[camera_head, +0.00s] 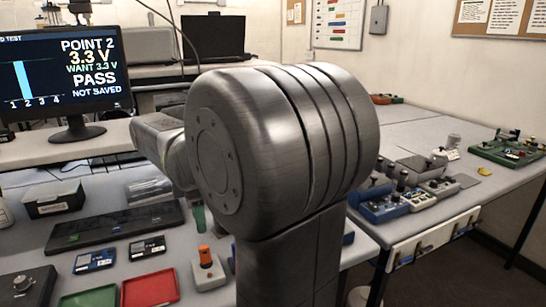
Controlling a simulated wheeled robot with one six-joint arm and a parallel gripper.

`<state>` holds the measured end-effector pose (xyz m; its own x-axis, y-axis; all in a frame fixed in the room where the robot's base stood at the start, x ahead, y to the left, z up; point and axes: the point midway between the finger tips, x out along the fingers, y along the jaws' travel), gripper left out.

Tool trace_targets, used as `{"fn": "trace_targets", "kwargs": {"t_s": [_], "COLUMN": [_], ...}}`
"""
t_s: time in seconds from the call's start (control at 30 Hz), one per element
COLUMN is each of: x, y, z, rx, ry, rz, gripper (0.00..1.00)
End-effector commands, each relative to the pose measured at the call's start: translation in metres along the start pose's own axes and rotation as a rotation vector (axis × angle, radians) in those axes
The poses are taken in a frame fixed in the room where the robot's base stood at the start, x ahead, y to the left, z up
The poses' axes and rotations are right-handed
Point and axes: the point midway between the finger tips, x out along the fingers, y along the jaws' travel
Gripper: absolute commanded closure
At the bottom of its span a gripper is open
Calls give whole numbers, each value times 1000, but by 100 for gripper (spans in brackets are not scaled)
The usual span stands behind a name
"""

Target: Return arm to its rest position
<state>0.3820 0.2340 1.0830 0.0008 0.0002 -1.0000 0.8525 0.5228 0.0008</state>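A large grey metal joint of my arm fills the middle of the head view, with a lower link of my arm coming up from the bottom. Another part of my arm reaches back to the left behind the joint. My gripper does not show in this view; the arm hides what lies behind it. A monitor (66,73) at the far left reads POINT 2, 3.3 V, WANT 3.3 V, PASS, NOT SAVED.
A red tray (151,289) and a green tray (90,298) lie on the bench at lower left, near an orange-topped probe stand (208,269). A blue fixture (383,206) stands right of my arm. A green board (508,150) lies at far right.

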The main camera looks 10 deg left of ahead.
Motion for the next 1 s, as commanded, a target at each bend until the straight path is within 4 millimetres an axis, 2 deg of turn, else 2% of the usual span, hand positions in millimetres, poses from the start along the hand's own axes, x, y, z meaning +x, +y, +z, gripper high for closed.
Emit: {"fn": "trace_targets", "kwargs": {"t_s": [0.3,0.5,0.7,1.0], "x": [65,97,113,114], "y": [0,-1,0,0], "z": [0,0,0,0], "rx": [0,0,0,0], "ry": [-1,-1,0,0], "rz": [-5,-4,-1,0], "gripper": [61,61,61,61]}}
